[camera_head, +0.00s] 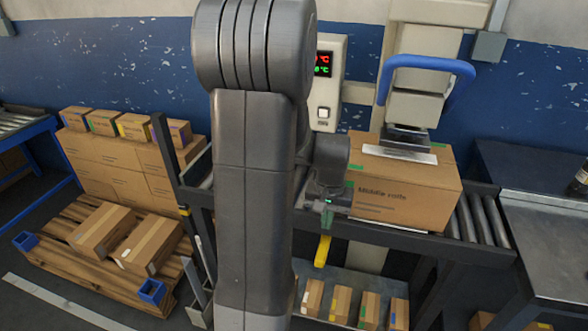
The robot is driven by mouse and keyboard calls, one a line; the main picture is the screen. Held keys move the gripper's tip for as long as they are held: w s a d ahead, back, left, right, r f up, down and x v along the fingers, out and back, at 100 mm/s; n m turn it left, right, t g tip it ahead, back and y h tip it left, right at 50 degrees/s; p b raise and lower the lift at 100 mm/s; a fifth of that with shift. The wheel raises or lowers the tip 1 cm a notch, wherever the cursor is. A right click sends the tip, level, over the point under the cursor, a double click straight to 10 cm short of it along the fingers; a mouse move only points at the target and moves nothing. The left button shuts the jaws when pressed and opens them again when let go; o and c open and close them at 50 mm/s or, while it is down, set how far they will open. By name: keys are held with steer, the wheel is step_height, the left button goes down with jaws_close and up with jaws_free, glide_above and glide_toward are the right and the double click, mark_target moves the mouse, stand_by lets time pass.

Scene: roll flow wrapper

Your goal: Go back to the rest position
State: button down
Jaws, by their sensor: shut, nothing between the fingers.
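My arm rises through the middle of the head view and hides much of what lies behind it. My gripper (328,212) is small and dark, just right of the arm's column, at the left end of a large brown carton marked "Middle rolls" (405,205). It is shut and holds nothing. The carton sits closed on the roller conveyor (466,218), under the head of a machine with a blue bar handle (427,64). Whether my gripper touches the carton cannot be told.
A yellow lever (322,251) hangs below the conveyor. Several small cartons (341,303) stand on a lower shelf. A pallet (70,250) with cartons is at left. A control box (326,85) with a red and green display is behind my arm. A metal table (548,240) stands at right.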

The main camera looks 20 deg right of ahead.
mark_target(322, 259)
step_height(322, 259, down, 14)
steer(key=b, duration=0.3)
steer(key=shift+r, duration=0.25)
